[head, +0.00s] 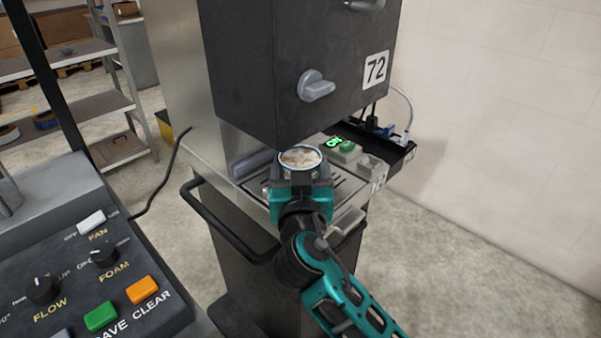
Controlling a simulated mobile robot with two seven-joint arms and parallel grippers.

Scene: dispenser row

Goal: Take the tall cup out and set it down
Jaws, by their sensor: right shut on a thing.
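The tall cup (300,157) shows as a round rim with a pale, foamy fill, under the front of the dark dispenser box (245,75). My right gripper (300,181) is shut on the cup from the near side. The gripper hides most of the cup's body, so I cannot tell whether its base touches the slotted drip tray (345,184). The cup looks upright. My left gripper does not show.
A grey knob (316,86) sits on the dispenser front. A green-lit button box (345,150) stands right of the cup. A black rail (217,228) runs along the left front. A control panel (120,268) fills the lower left. Open floor lies at right.

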